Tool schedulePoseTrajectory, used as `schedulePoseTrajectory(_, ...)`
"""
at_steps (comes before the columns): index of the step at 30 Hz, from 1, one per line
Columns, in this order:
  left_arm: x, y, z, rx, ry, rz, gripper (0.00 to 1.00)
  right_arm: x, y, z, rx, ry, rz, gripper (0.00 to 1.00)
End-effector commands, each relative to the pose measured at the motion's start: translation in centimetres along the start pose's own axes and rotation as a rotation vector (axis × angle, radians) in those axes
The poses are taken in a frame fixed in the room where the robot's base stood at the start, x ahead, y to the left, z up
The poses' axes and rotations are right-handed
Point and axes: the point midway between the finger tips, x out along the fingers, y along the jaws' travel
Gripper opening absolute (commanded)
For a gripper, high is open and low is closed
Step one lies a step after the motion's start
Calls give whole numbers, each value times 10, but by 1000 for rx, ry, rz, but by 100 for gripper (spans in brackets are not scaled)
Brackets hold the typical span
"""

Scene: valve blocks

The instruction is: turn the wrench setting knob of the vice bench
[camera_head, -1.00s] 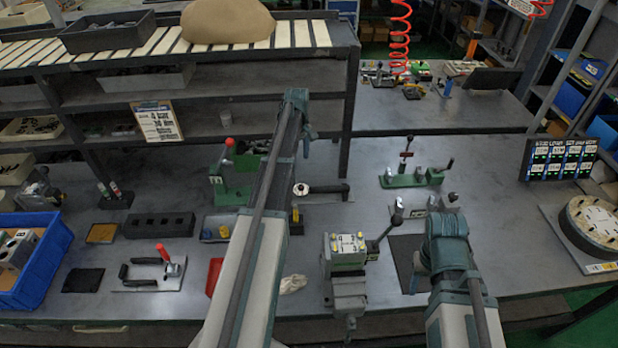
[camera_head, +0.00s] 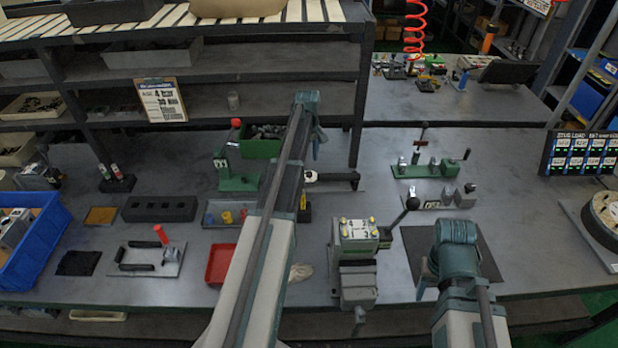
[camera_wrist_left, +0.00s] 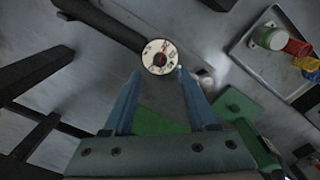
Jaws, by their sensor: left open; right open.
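The wrench setting knob (camera_wrist_left: 159,57) is a round white dial with black marks and a red centre, at the end of a dark wrench (camera_wrist_left: 105,20) in the left wrist view. In the head view the dark wrench (camera_head: 338,177) lies on the bench, its dial end partly behind my left arm. My left gripper (camera_wrist_left: 161,74) is open. Its two blue fingers point at the knob, one to each side of its lower edge, with nothing held; contact cannot be told.
The vice (camera_head: 357,285) holds a block with yellow caps right of my left arm. A green lever fixture (camera_head: 237,183) and green bin (camera_head: 260,147) stand left of the wrench. A red tray (camera_head: 218,264) lies nearer. A dark mat (camera_head: 480,255) lies beneath my right arm.

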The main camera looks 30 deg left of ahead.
Motion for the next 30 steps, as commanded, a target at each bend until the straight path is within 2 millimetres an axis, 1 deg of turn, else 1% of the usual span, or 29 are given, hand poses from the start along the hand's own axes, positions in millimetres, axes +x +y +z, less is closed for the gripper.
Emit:
schedulePoseTrajectory(1, 15, 0, 0, 0, 0, 0, 58, 15, -1, -1, 0, 0, 0, 50)
schedulePoseTrajectory(6, 39, 0, 0, 0, 0, 0, 58, 39, -4, -2, 0, 0, 0, 50)
schedulePoseTrajectory(9, 50, 0, 0, 0, 0, 0, 58, 50, -5, -3, 0, 0, 0, 50)
schedulePoseTrajectory(14, 58, 0, 0, 0, 0, 0, 58, 57, -6, -3, 0, 0, 0, 50)
schedulePoseTrajectory(22, 57, 0, 0, 0, 0, 0, 58, 56, -5, -3, 0, 0, 0, 50)
schedulePoseTrajectory(23, 57, 0, 0, 0, 0, 0, 56, 56, -5, -3, 0, 0, 0, 50)
schedulePoseTrajectory(24, 57, 0, 0, 0, 0, 0, 49, 56, -5, -3, 0, 0, 0, 50)
schedulePoseTrajectory(26, 57, 0, 0, 0, 0, 0, 38, 56, -5, -3, 0, 0, 0, 50)
schedulePoseTrajectory(30, 57, 0, 0, 0, 0, 0, 13, 56, -5, -3, 0, 0, 0, 50)
